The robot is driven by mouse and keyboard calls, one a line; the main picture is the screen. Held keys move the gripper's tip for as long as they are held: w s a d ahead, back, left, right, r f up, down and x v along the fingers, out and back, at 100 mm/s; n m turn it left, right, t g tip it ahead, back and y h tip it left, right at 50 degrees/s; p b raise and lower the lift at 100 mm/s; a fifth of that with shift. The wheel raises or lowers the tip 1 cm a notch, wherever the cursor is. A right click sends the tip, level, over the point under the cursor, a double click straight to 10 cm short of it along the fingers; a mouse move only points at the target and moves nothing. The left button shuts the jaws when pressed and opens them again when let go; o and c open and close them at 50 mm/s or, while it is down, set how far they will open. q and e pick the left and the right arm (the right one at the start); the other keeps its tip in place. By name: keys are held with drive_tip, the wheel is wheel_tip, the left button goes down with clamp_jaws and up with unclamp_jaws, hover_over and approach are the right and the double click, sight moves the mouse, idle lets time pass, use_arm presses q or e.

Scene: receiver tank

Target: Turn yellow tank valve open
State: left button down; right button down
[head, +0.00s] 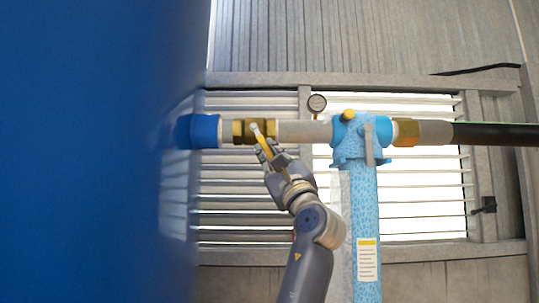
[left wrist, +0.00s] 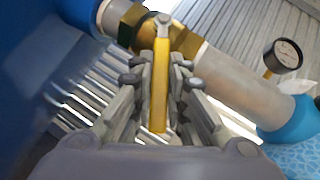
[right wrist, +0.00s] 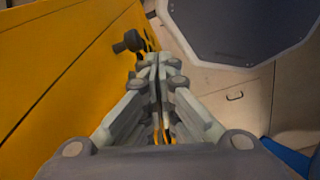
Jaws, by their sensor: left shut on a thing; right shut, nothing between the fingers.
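The yellow valve handle (head: 264,143) hangs from a pivot on the brass valve body (head: 240,132) in the pipe beside the blue tank (head: 90,150). The handle slants down and slightly right, across the pipe's line. My left gripper (head: 275,160) comes from below and is shut on the handle's lower part. In the left wrist view the handle (left wrist: 161,80) runs between the two fingers, with its pivot end beyond them at the brass valve (left wrist: 185,40). My right gripper (right wrist: 158,65) shows only in the right wrist view, shut and empty.
A pressure gauge (head: 317,103) stands on the grey pipe right of the valve. A light blue fitting and post (head: 364,210) stand further right. Louvred windows lie behind. In the right wrist view a yellow panel (right wrist: 50,70) and a dark panel (right wrist: 240,25) are near my right gripper.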

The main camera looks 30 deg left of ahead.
use_arm(q)
drive_tip(key=shift+d+r, duration=0.1)
drive_tip(key=c, duration=1.6)
unclamp_jaws()
drive_tip(key=shift+w, duration=0.2)
drive_tip(key=shift+s+d+f, duration=0.2)
drive_tip(key=v, duration=1.1)
drive_tip(key=shift+d, duration=0.3)
use_arm(e)
drive_tip(key=shift+s+d, duration=0.3)
drive_tip(key=shift+s, duration=0.45)
